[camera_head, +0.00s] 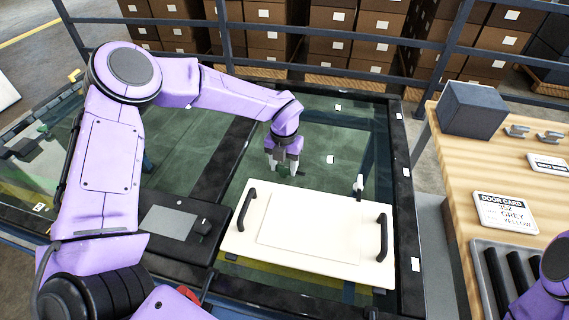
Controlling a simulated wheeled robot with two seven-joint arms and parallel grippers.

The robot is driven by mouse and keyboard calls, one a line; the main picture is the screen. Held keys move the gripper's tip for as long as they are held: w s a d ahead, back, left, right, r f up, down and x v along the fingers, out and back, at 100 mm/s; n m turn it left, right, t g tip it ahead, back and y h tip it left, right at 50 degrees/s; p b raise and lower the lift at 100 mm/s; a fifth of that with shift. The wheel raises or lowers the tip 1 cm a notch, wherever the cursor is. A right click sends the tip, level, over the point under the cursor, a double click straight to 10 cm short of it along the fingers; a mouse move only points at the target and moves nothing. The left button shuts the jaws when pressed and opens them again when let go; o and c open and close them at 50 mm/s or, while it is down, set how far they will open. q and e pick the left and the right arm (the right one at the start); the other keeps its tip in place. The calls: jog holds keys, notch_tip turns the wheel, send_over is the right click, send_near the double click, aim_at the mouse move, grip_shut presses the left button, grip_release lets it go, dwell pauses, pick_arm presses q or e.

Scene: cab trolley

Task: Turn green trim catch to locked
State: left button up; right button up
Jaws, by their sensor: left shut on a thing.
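My left gripper (283,166) comes down at the far edge of a cream panel (306,236) with two black handles. Its fingers are shut on a small dark green piece, the green trim catch (284,171), which they partly hide. I cannot tell which way the catch is turned. A second catch (358,186), pale with a dark part, stands at the panel's far right edge. Only a purple part of my right arm shows at the lower right; its gripper is out of view.
A dark frame with glass surrounds the panel. A grey pad (168,222) lies to its left. On the right, a wooden bench (458,166) holds a dark grey box (472,109), a door card sign (505,212) and a roller tray (492,262). Railings and stacked cartons stand behind.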

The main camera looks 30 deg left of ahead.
pick_arm(q)
jog(key=m+p, duration=0.2)
jog(key=m, duration=0.2)
jog(key=shift+r, duration=0.2)
jog(key=m+p, duration=0.2)
jog(key=m, duration=0.2)
jog(key=shift+m, duration=0.4)
jog(key=m+p, duration=0.1)
jog(key=m, duration=0.3)
jog(key=shift+w, duration=0.1)
jog(key=shift+m+p, duration=0.65)
jog(key=shift+m, duration=1.15)
jog(key=o, duration=1)
jog(key=shift+f, duration=0.1)
jog(key=shift+o, duration=0.2)
notch_tip(320, 180, up, 11)
jog(key=b, duration=0.1)
jog(key=shift+f+b, duration=0.2)
jog(key=shift+b, duration=0.2)
